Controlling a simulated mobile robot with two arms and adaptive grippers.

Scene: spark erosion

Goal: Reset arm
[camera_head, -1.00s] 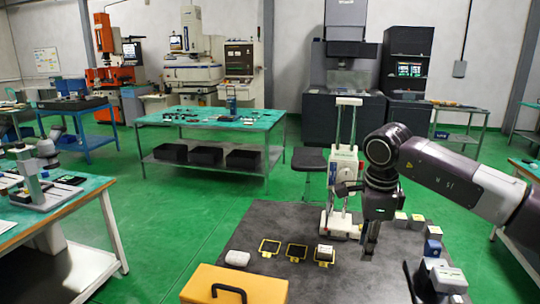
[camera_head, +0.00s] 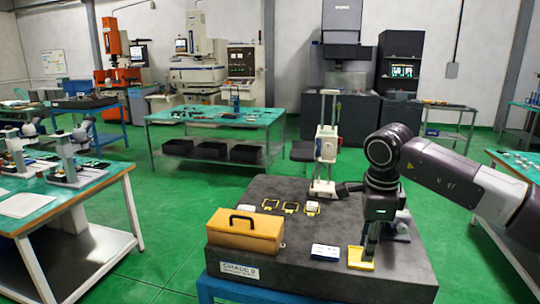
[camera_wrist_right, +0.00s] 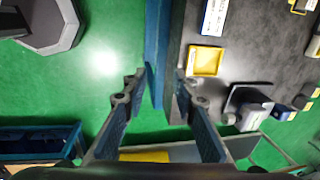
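My left gripper is in neither view.
The dark granite table (camera_head: 310,262) carries a yellow case (camera_head: 245,232), a blue-and-white box (camera_head: 325,252), small yellow-framed pieces (camera_head: 290,207) and a white stand (camera_head: 325,155). A green-topped workbench (camera_head: 215,117) and machines stand behind.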

